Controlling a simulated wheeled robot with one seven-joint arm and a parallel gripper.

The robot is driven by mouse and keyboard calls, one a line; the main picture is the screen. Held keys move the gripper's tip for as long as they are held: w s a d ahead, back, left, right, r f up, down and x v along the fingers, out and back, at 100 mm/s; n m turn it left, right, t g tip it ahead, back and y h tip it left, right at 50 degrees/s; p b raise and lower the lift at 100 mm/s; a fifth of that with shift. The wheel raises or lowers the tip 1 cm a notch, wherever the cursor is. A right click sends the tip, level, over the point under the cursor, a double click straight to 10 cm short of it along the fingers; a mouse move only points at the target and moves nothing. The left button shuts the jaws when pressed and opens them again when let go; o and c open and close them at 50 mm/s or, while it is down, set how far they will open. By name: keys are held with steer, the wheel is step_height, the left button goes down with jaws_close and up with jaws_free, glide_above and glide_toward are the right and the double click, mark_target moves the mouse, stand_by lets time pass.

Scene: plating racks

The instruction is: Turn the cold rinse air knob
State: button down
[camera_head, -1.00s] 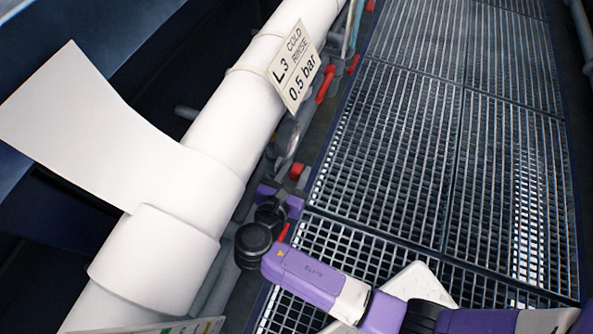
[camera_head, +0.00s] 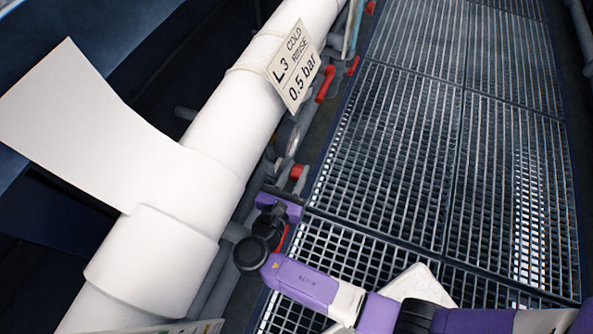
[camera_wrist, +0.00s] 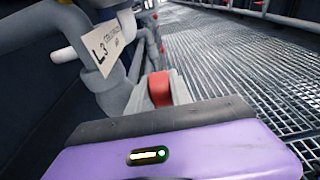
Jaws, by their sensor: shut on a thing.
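A white sign (camera_head: 294,68) reading L3, cold rinse, 0.5 bar hangs on the big white pipe; it also shows in the wrist view (camera_wrist: 107,45). My gripper (camera_head: 264,190) is at the grey pipework beside the pipe, on the near side of the sign. It is shut on the cold rinse air knob, which its purple housing hides in both views. Its fingers are also hidden. A red-topped grey fitting (camera_wrist: 160,88) stands just past the housing in the wrist view; its red part also shows in the head view (camera_head: 297,171).
The white pipe (camera_head: 205,165) and its broad branch run along the left, close to my gripper. More red handles (camera_head: 325,83) line the pipework farther on. A red part (camera_head: 281,238) shows beside my wrist.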

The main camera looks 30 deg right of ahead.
mark_target(294, 180)
steer(key=shift+t+h, duration=0.3)
steer(key=shift+h, duration=0.1)
steer(key=c, duration=1.4)
jaws_free()
steer(key=shift+c, duration=0.2)
steer(key=shift+a, duration=0.1)
steer(key=p+v, duration=0.1)
steer(key=v, duration=0.6)
steer(key=shift+s+a+p, duration=0.25)
steer(key=shift+p, duration=0.1)
